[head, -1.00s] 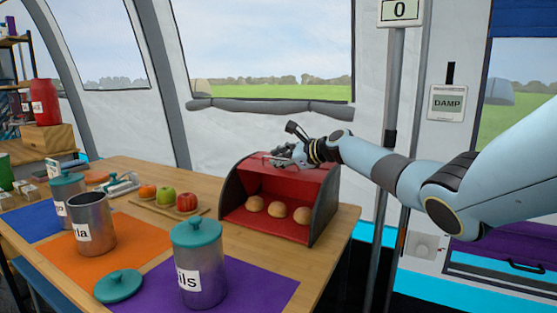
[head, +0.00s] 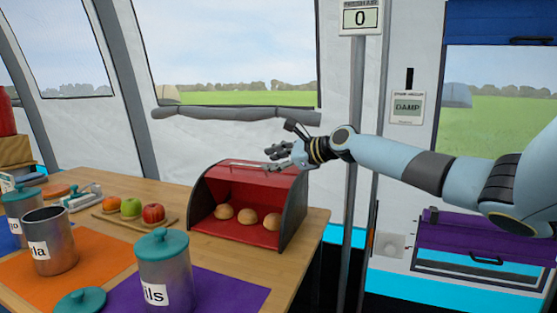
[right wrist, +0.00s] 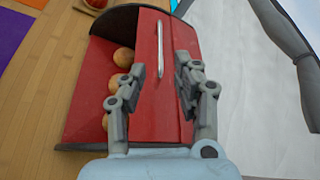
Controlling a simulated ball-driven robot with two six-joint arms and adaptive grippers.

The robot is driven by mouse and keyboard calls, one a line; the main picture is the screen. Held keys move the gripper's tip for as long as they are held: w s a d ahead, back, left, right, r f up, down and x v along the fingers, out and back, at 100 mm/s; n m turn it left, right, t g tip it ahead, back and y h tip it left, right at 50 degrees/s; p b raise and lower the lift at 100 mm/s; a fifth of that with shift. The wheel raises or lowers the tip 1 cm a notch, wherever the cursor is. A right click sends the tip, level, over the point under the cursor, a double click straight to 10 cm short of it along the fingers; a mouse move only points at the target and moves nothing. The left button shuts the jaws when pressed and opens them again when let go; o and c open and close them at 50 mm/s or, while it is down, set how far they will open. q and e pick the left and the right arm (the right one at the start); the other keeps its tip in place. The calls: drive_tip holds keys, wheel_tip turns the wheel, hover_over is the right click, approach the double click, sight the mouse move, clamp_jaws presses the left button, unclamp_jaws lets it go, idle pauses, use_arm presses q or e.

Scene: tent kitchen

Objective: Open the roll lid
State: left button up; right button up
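The bread bin has dark end walls and a red roll lid (head: 262,176). The lid stands rolled back, and the front is open on a row of buns (head: 246,216). A thin silver handle (right wrist: 159,50) runs along the lid. My right gripper (head: 272,152) is just above the top back of the bin in the head view. In the right wrist view the gripper (right wrist: 163,75) has its two fingers spread over the red lid (right wrist: 150,105), with the handle ahead between them and nothing held. Whether a finger touches the lid is unclear. My left gripper is not in view.
A board with fruit (head: 131,208) lies left of the bin. A lidded canister (head: 164,268), an open canister (head: 50,242) and a loose teal lid (head: 80,301) are nearer. A grey pole (head: 352,190) stands right of the table (head: 240,262). Bare wood lies before the bin.

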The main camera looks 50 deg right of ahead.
drive_tip(key=shift+v, duration=1.05)
drive_tip(key=shift+f, duration=0.1)
